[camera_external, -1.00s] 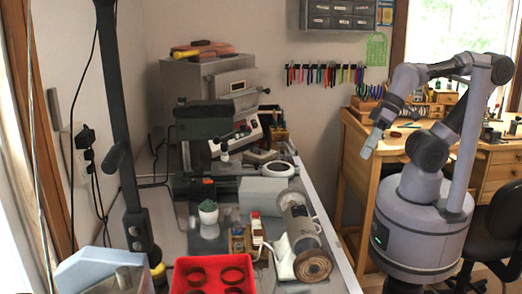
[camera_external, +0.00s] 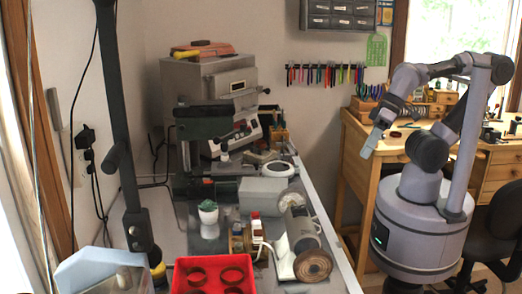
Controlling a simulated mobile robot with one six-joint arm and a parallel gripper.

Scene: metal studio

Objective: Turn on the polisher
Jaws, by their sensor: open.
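The polisher (camera_external: 302,241), a grey bench motor with a round brown wheel (camera_external: 313,266) at its near end, stands near the right edge of the grey workbench. A small white box with a red top (camera_external: 256,228) stands just left of it and may be its switch; its setting is too small to read. My gripper (camera_external: 367,152) is open and empty. It points down in the air to the right of the workbench, well apart from the polisher.
A grey block (camera_external: 262,190) and machines stand behind. A wooden desk (camera_external: 400,155) is behind my arm. Open floor lies between the workbench and my base.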

